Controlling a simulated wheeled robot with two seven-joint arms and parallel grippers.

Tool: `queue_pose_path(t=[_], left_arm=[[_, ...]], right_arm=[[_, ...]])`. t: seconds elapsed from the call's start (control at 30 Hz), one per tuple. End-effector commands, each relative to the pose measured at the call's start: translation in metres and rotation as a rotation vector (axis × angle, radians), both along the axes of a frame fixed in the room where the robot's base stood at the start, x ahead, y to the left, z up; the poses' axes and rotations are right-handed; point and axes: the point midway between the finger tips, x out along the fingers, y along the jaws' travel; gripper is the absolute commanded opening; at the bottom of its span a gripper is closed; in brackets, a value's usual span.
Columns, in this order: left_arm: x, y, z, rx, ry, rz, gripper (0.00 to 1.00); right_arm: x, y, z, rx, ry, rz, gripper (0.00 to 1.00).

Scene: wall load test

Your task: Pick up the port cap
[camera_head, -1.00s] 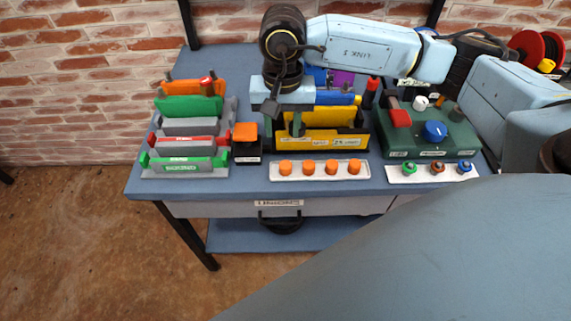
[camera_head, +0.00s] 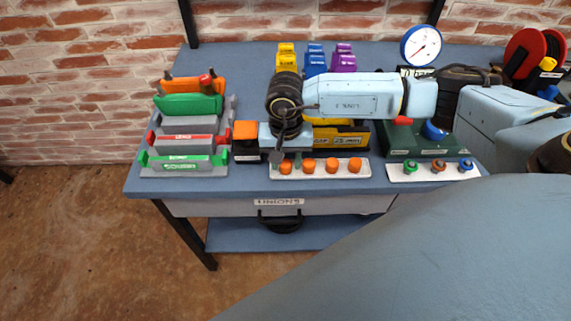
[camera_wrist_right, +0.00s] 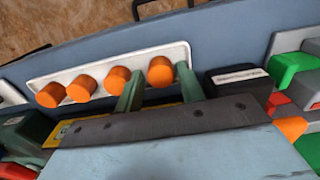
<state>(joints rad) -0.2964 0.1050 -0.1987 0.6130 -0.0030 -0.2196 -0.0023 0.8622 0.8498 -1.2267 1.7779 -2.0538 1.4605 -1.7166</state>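Several orange port caps stand in a row on a white tray (camera_head: 322,177) at the table's front edge. The leftmost cap (camera_head: 286,168) in the head view is just below my right gripper (camera_head: 287,160). In the right wrist view this cap (camera_wrist_right: 160,71) shows between the two green fingers of my right gripper (camera_wrist_right: 158,78), which are open. I cannot tell whether either finger touches it. The other caps (camera_wrist_right: 81,88) are apart from the fingers. My left gripper is not in view.
A black box with an orange top (camera_head: 246,139) stands close left of my right gripper. A grey rack with green and red parts (camera_head: 183,166) is further left. A yellow bin (camera_head: 345,138) is behind the caps. A white strip with coloured knobs (camera_head: 432,172) lies right.

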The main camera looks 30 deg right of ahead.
Motion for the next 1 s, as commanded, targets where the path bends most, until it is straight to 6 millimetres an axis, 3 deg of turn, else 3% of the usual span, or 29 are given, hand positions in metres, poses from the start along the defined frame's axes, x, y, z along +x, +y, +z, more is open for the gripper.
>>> queue_pose_path(t=[0.23, 0.5, 0.8, 1.0], left_arm=[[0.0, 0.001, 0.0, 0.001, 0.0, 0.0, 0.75], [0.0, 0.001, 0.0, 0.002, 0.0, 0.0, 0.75], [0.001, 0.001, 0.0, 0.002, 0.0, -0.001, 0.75], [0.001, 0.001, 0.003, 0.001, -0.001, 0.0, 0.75]], right_arm=[[0.0, 0.0, -0.004, 0.0, -0.001, 0.0, 0.39], [0.0, 0.0, -0.003, 0.0, -0.001, 0.0, 0.07], [0.001, 0.0, 0.001, 0.001, -0.003, 0.0, 0.07], [0.002, 0.0, 0.033, 0.001, -0.006, 0.001, 0.07]])
